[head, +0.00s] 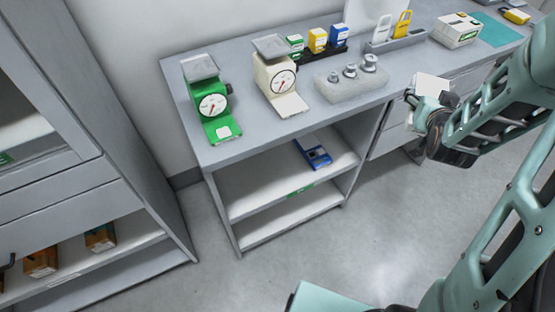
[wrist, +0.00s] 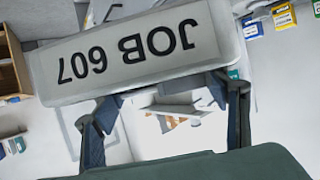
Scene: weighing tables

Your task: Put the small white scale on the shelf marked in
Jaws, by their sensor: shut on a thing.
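A larger cream scale (head: 274,78) and a green scale (head: 212,104) stand upright on the table. Under the table, the upper shelf (head: 255,192) has a green label (head: 299,190) at its front edge, too small to read.
A blue device (head: 316,154) lies on the upper shelf toward the back right; its left part is clear. The lower shelf (head: 290,219) looks empty. A stone block with weights (head: 350,84) sits on the table (head: 240,148). A cabinet (head: 75,215) stands at left; the floor between is clear.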

